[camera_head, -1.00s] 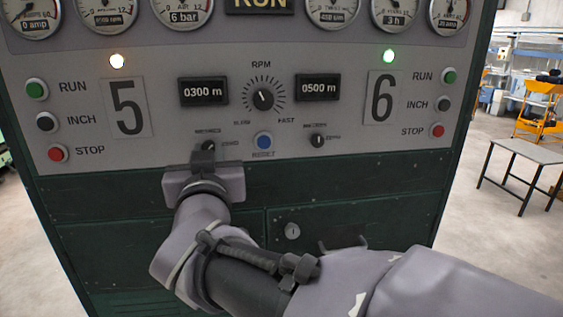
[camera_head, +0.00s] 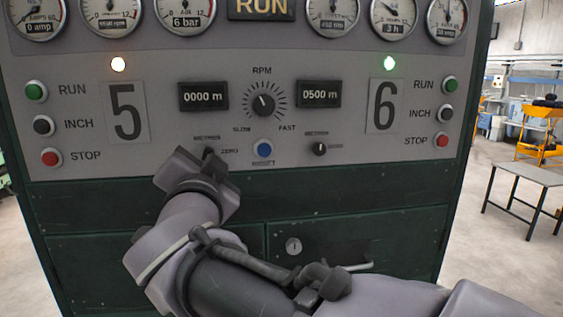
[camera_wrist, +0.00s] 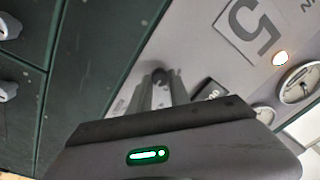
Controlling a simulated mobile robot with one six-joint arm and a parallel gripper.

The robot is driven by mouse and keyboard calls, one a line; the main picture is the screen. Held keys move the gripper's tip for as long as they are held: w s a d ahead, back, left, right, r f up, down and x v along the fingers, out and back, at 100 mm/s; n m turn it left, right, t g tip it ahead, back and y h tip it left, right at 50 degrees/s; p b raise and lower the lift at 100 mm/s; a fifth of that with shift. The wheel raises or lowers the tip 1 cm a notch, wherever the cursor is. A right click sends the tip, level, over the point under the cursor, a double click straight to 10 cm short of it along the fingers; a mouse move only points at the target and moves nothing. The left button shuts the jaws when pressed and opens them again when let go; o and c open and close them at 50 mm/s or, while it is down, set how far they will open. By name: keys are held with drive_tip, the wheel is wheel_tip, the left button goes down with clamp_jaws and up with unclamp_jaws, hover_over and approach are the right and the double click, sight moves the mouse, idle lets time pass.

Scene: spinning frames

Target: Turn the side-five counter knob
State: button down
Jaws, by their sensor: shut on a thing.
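The side-five counter knob (camera_head: 208,153) is a small dark knob below the left counter display (camera_head: 203,95), which reads 0000 m. Its dial is marked METRES and ZERO. My gripper (camera_head: 207,158) is at the knob from below and hides part of it. In the wrist view the knob (camera_wrist: 160,76) shows as a dark round shape between the fingertips of my gripper (camera_wrist: 161,82), which is shut on it. The gripper body is tilted in the head view.
A matching side-six knob (camera_head: 319,149) is to the right, under a display (camera_head: 318,93) reading 0500 m. A blue reset button (camera_head: 264,149) lies between the knobs. The RPM knob (camera_head: 263,104) is above it. Run, inch and stop buttons line both sides.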

drive_tip(key=shift+m, duration=0.3)
drive_tip(key=c, duration=1.2)
unclamp_jaws()
drive_tip(key=p+v, duration=0.3)
drive_tip(key=v, duration=1.4)
drive_tip(key=shift+s, duration=0.2)
drive_tip(key=shift+w+f, duration=0.1)
